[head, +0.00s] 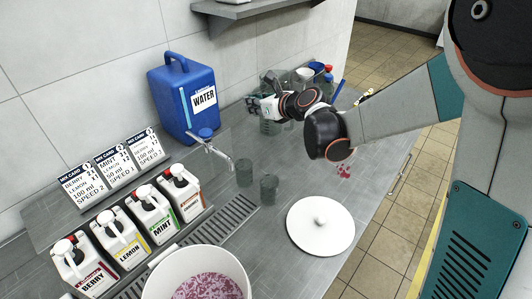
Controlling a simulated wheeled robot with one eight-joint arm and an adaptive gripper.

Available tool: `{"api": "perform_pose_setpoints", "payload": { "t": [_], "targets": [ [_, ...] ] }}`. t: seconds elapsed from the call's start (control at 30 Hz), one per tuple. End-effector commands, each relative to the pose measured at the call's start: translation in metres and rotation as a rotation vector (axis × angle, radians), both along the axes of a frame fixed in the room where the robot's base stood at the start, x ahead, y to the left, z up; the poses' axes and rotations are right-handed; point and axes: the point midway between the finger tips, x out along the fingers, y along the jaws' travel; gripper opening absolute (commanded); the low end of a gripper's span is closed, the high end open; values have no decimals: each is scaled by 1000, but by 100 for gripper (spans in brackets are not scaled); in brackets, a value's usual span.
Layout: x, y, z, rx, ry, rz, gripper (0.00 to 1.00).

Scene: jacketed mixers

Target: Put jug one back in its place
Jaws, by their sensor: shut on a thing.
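My gripper (262,107) is at the back of the counter, past the tap, with my arm reaching in from the right. It is shut on a clear grey jug (270,128), which shows partly below the fingers. No number can be read on this jug, and I cannot tell whether its base touches the counter. Another clear vessel (268,80) shows just behind the gripper, partly hidden by it. Two clear grey cups (245,172) (268,188) stand near the tap, beside the drain grating.
A blue water container (183,100) stands by the wall. Berry, lemon, mint and another bottle (153,214) line up before the mix cards (113,170). A white tub (197,283) holds pink contents. A white lid (320,226) lies right. Small containers (316,72) crowd the back.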

Motion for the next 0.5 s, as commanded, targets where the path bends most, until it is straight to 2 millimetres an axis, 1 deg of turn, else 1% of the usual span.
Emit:
{"api": "perform_pose_setpoints", "payload": {
  "t": [0.03,0.1,0.17,0.27,0.5],
  "targets": [
    [3,9,3,0,0,15,0],
    [5,17,2,-1,0,27,0],
    [6,19,-5,-1,0,32,0],
    [6,20,-26,-1,0,32,0],
    [6,19,-86,0,0,30,0]
  ]
}}
